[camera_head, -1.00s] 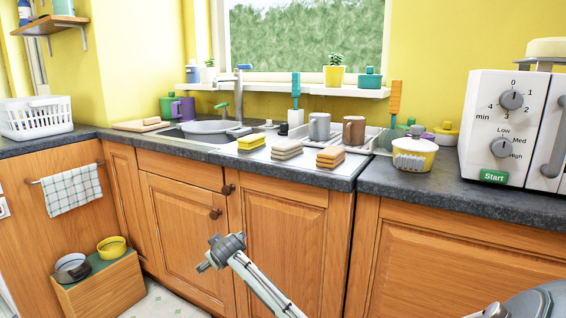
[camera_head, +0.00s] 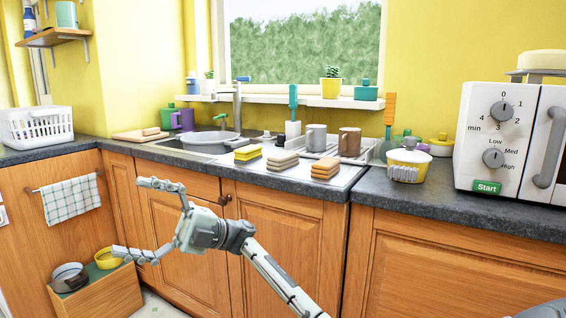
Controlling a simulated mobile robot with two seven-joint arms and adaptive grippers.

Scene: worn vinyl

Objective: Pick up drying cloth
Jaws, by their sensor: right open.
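A white and green checked drying cloth (camera_head: 72,200) hangs over a rail (camera_head: 35,190) on the wooden cabinet front at the left. It hangs straight down and nothing touches it. My right gripper (camera_head: 138,219) is open and empty, its two fingers spread wide and pointing left. It is in front of the sink cupboard doors, to the right of the cloth and apart from it. My left gripper is not in view.
A wooden box (camera_head: 97,297) below the cloth carries a grey bowl (camera_head: 70,277) and a yellow bowl (camera_head: 117,262). Folded yellow, beige and orange cloths (camera_head: 325,169) lie by the sink. A white basket (camera_head: 36,127) and a white microwave (camera_head: 500,140) stand on the counter.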

